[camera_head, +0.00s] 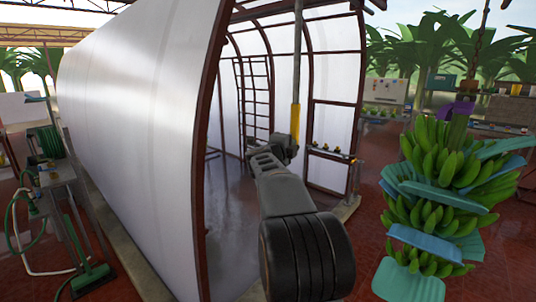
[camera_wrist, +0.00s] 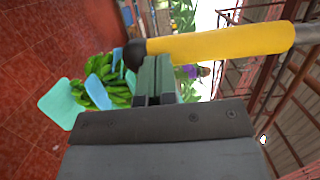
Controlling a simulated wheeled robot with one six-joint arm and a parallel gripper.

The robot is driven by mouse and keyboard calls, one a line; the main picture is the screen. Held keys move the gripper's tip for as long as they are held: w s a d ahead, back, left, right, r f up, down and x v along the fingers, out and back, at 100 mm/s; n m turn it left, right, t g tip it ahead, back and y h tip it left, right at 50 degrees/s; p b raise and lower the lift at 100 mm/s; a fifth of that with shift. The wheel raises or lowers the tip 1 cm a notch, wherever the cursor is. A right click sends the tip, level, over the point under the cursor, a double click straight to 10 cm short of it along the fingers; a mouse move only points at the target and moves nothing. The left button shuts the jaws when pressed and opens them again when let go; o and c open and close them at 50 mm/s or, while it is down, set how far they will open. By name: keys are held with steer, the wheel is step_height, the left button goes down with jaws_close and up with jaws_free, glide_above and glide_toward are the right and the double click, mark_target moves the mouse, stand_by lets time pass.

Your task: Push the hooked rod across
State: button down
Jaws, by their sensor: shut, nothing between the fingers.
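The rod (camera_head: 296,112) hangs upright in the head view, grey above with a yellow lower length. Its dark lower end is beside my gripper (camera_head: 282,146). In the wrist view the rod's yellow length (camera_wrist: 215,43) runs across the top, ending in a black tip (camera_wrist: 135,54) on the left. My shut, empty fingers (camera_wrist: 154,78) point at the rod near that tip. I cannot tell whether they touch it. No hook shows on the visible part of the rod; its top is cut off in the head view.
A white-sheeted arched tunnel (camera_head: 140,130) with brown ribs stands at left and behind. A hanging banana bunch (camera_head: 440,165) with blue sheets between its tiers is at right. A ladder (camera_head: 256,95) stands inside the tunnel. A bench with a green hose (camera_head: 48,143) is at far left.

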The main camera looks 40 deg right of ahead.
steer(key=shift+r, duration=0.1)
steer(key=b+v, duration=0.3)
steer(key=v, duration=1.1)
stand_by(0.4)
steer(key=w+a+f+n+t+y, duration=0.5)
steer(key=w+a+n+t+y, duration=0.35)
steer(key=n, duration=0.55)
steer(key=s+a+f+n+g+y, duration=0.2)
steer(key=s+a+f+n+y, duration=0.2)
steer(key=a+f+n+y, duration=0.5)
steer(key=s+a+f+n+g, duration=0.3)
steer(key=s+f, duration=0.3)
steer(key=s, duration=0.3)
steer(key=s+a+f+n+g, duration=0.3)
steer(key=s+f+n+g, duration=0.2)
steer(key=s, duration=0.5)
steer(key=shift+s+a+f+n+g+h, duration=0.3)
steer(key=shift+f+n, duration=0.2)
steer(key=shift+f, duration=0.45)
